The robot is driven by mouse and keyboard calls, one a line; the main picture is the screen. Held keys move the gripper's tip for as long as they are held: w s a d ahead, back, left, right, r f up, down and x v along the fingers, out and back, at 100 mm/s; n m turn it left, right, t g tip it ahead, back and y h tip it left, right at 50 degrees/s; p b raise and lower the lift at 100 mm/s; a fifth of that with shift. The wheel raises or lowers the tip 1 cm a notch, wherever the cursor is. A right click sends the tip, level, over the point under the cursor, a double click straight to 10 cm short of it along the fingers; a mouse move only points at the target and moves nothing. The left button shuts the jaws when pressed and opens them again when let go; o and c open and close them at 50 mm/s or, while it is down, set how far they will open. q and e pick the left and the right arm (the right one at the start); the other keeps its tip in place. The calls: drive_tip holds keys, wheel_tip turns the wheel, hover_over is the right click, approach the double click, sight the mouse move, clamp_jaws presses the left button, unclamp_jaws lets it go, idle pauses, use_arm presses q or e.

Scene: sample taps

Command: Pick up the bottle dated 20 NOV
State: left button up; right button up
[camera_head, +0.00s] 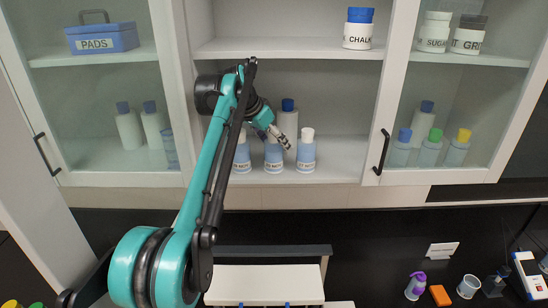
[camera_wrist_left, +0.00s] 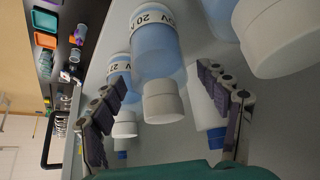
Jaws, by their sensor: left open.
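Three blue bottles with white labels stand in a row on the lower shelf in the head view. The middle bottle (camera_head: 273,158) is partly hidden by my left gripper (camera_head: 283,137). My left gripper (camera_wrist_left: 161,76) is open, one finger on each side of that bottle in the picture. I cannot tell whether either finger touches it. The right bottle (camera_head: 306,158) and left bottle (camera_head: 242,158) flank it. My right gripper is in neither view.
A tall white bottle (camera_head: 288,120) with a blue cap stands behind the row. Glass doors with black handles (camera_head: 382,152) flank the open shelf. A chalk jar (camera_head: 358,30) sits on the shelf above. Small items, including an orange block (camera_head: 440,295), lie on the counter below.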

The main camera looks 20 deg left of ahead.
sight(278, 148)
use_arm(q)
drive_tip(key=x, duration=0.3)
drive_tip(key=shift+w+d+f, duration=0.1)
drive_tip(key=shift+w+f, duration=0.15)
drive_tip(key=shift+s, duration=0.1)
drive_tip(key=shift+c, duration=0.2)
drive_tip(key=c, duration=1.4)
drive_tip(key=shift+r, duration=0.1)
drive_tip(key=shift+c, duration=0.3)
